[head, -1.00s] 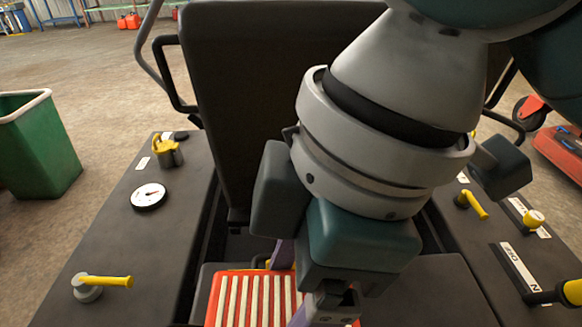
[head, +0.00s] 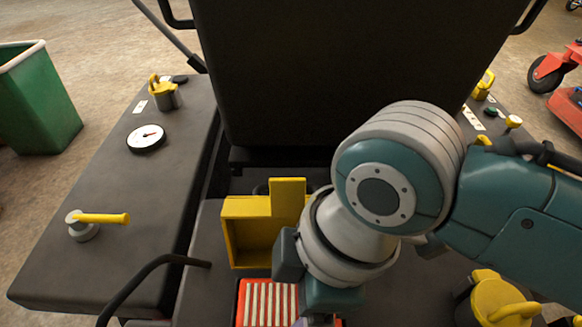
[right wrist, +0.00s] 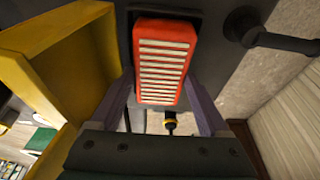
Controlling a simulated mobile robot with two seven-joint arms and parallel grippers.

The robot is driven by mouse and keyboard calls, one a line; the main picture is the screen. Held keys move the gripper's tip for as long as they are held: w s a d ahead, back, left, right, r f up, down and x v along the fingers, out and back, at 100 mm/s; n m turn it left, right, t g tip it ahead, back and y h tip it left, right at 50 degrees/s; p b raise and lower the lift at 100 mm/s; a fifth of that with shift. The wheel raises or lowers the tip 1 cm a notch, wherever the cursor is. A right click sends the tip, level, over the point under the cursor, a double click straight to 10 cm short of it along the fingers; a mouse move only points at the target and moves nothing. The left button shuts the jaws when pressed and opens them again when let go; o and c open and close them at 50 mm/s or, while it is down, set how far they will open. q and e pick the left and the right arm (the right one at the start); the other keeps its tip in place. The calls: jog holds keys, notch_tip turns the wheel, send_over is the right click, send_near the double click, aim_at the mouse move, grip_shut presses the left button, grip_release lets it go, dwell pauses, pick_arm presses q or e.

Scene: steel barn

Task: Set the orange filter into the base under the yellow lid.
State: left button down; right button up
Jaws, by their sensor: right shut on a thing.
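The orange filter (head: 268,303), a block with pale slats, shows at the lower edge of the head view. In the right wrist view the filter (right wrist: 163,62) sits between the two purple fingers of my right gripper (right wrist: 160,98), shut on it. The filter's far end is over a dark patch, maybe an opening; I cannot tell whether it is inside. The yellow lid (head: 240,207) stands open just behind the filter in the head view; the lid (right wrist: 62,80) is left of the gripper in the wrist view. My wrist hides the fingers and most of the base in the head view. My left gripper is out of view.
A dark panel rises at the back. A gauge (head: 146,138) and a yellow-handled valve (head: 100,219) sit on the left deck. A black bent rail (head: 150,270) is in front of them. A yellow cap (head: 497,297) is at lower right. A green bin (head: 38,100) stands far left.

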jog(key=o, duration=1.1)
jog(key=shift+o, duration=0.2)
jog(key=shift+d+r, duration=0.1)
jog(key=shift+r, duration=0.3)
notch_tip(320, 180, up, 11)
jog(key=s+d+m+y+p, duration=0.1)
jog(key=s+d+m+p, duration=0.1)
jog(key=m+p, duration=0.15)
jog(key=s+d+m+t+h, duration=0.1)
jog(key=s+d+m+h, duration=0.1)
jog(key=d+m, duration=0.4)
jog(key=s+d+m+t+h, duration=0.1)
jog(key=s+d+m+t, duration=0.1)
jog(key=s+d+m, duration=0.3)
jog(key=d+m, duration=0.1)
jog(key=d, duration=0.3)
jog(key=shift+d+f+t+h+p, duration=0.3)
jog(key=shift+d+h+p, duration=0.1)
